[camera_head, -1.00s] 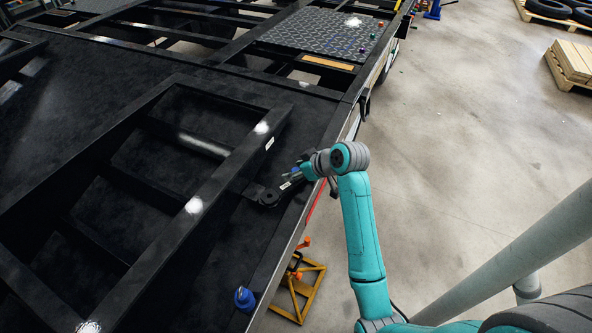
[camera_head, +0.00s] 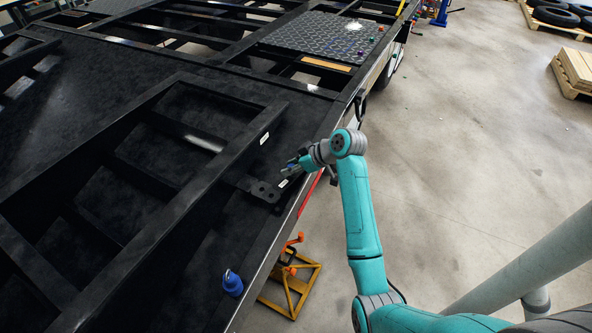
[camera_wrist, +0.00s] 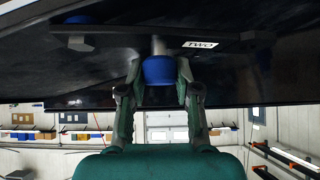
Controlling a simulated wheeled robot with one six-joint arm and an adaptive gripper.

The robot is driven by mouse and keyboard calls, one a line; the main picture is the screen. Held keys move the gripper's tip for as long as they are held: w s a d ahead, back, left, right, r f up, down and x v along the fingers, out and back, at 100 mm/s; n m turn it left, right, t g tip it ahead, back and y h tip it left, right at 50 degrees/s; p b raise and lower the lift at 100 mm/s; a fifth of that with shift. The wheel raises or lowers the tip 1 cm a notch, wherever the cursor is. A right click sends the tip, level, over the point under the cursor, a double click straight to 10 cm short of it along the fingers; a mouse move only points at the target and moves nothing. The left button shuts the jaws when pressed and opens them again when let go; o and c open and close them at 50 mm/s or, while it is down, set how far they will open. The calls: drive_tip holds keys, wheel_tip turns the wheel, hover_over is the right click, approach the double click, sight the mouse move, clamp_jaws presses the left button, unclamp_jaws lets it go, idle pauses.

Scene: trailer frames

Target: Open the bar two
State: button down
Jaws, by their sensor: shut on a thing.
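Bar two is a dark flat bar; in the wrist view its white label reading TWO (camera_wrist: 200,44) shows on the bar (camera_wrist: 115,42). A blue knob (camera_wrist: 159,70) on a pale metal pin sits at the bar. My gripper (camera_wrist: 160,85) is shut on the blue knob, one finger on each side. In the head view my gripper (camera_head: 293,168) is at the trailer frame's right edge, just above the bar's plate (camera_head: 258,188). The knob is mostly hidden by the gripper there.
The black trailer frame (camera_head: 150,225) with raised beams fills the left. A second blue knob (camera_head: 232,283) stands near its front edge. A yellow stand (camera_head: 290,290) with an orange top is beside the frame. The concrete floor (camera_head: 450,150) on the right is mostly clear.

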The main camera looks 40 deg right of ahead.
drive_tip(key=shift+s+d+n+g+y, duration=0.1)
drive_tip(key=shift+s+n+g+y, duration=0.2)
drive_tip(key=shift+s+n+y, duration=0.35)
drive_tip(key=shift+w, duration=0.15)
drive_tip(key=c, duration=0.8)
unclamp_jaws()
drive_tip(key=v, duration=1.2)
